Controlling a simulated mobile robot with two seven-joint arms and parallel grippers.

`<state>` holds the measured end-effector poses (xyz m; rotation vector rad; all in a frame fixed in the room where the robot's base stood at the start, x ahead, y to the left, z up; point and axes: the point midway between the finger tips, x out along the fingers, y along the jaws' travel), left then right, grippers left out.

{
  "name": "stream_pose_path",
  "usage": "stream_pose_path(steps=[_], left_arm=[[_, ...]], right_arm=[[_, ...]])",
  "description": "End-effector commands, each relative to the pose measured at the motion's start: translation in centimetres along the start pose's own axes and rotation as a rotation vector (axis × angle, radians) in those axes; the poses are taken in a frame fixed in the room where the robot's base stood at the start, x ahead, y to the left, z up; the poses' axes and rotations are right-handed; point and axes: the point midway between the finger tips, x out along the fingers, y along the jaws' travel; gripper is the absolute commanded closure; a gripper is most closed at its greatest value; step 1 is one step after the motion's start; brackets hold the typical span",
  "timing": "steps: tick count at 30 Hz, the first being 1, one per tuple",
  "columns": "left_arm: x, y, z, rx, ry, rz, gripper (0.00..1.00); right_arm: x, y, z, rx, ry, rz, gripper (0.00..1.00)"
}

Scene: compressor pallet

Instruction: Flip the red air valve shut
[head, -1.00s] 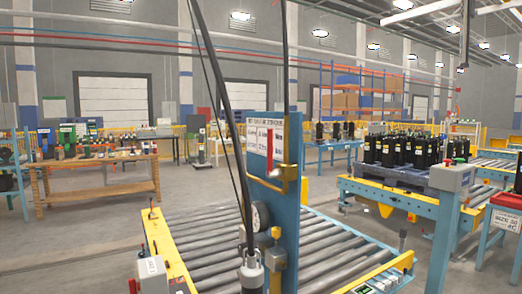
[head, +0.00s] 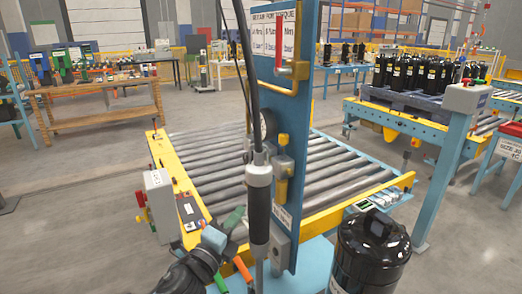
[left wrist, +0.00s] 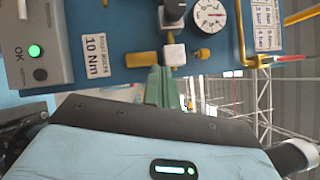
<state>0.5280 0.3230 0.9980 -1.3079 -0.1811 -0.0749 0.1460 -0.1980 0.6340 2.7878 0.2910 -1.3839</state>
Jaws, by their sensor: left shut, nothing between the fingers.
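The red air valve lever (head: 279,48) stands upright against the blue panel (head: 308,110), beside a brass fitting and pipe (head: 297,72). In the left wrist view the red lever (left wrist: 291,58) points right from its brass pipe (left wrist: 250,61), near the right edge. My left gripper (head: 236,218) is low and left of the panel, well below the lever and apart from it. In the left wrist view its green fingers (left wrist: 160,87) are together and empty, just in front of a brass fitting (left wrist: 173,54) on the panel. My right gripper is not seen.
A hanging black-and-grey tool (head: 259,200) is in front of the panel. A grey box with a red button (head: 160,200) stands left of the gripper. A black compressor (head: 372,250) is at lower right. The roller conveyor (head: 220,165) lies behind.

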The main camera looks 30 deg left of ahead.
Motion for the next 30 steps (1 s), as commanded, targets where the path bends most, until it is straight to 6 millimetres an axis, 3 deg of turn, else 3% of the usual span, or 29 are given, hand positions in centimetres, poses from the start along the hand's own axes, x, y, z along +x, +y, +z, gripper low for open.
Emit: stream_pose_path(steps=[1, 6, 15, 23, 30], left_arm=[[1.5, -2.4, 0.5, 0.093, 0.016, -0.084, 1.00], [4.9, -9.4, 1.2, 0.425, 0.060, -0.336, 1.00], [8.2, -19.7, 2.3, 1.058, 0.077, -0.705, 1.00], [9.7, -26.1, 4.6, 1.631, 0.058, -0.912, 1.00], [10.5, -30.3, 9.3, 2.157, 0.052, -0.980, 1.00]], right_arm=[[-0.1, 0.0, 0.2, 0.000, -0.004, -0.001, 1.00], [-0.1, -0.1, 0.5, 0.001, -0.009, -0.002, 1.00], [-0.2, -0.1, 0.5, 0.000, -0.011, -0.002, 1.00], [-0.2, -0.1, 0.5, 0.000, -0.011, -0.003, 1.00], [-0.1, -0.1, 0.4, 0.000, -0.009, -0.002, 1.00]])
